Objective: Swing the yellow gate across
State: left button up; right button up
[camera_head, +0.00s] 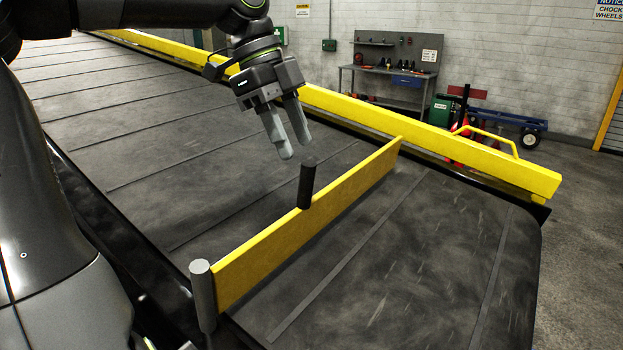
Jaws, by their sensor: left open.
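The yellow gate (260,258) is a long flat board standing on edge across the dark belt. Its near end meets a grey post (202,290) at the belt's near edge, and its far end reaches close to the yellow side rail. A dark upright handle (307,183) sticks up from the gate's top edge near its middle. My left gripper (287,152) hangs above the belt, up and left of the handle. Its two fingers point down, are apart and hold nothing. It looks clear of the handle and gate. My right gripper is not in view.
The ribbed belt (130,130) runs away to the upper left, with bare belt on both sides of the gate. A yellow rail (430,133) lines its far side. Beyond stand a workbench (390,80) and a blue cart (500,118) by the wall.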

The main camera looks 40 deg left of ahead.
aim_at(312, 185)
pick_arm(q)
jog(key=p+x, duration=0.2)
jog(key=x, duration=0.5)
jog(key=shift+d+f, duration=0.25)
jog(key=shift+f, duration=0.05)
jog(key=shift+d+f, duration=0.1)
jog(key=shift+f, duration=0.25)
grip_shut()
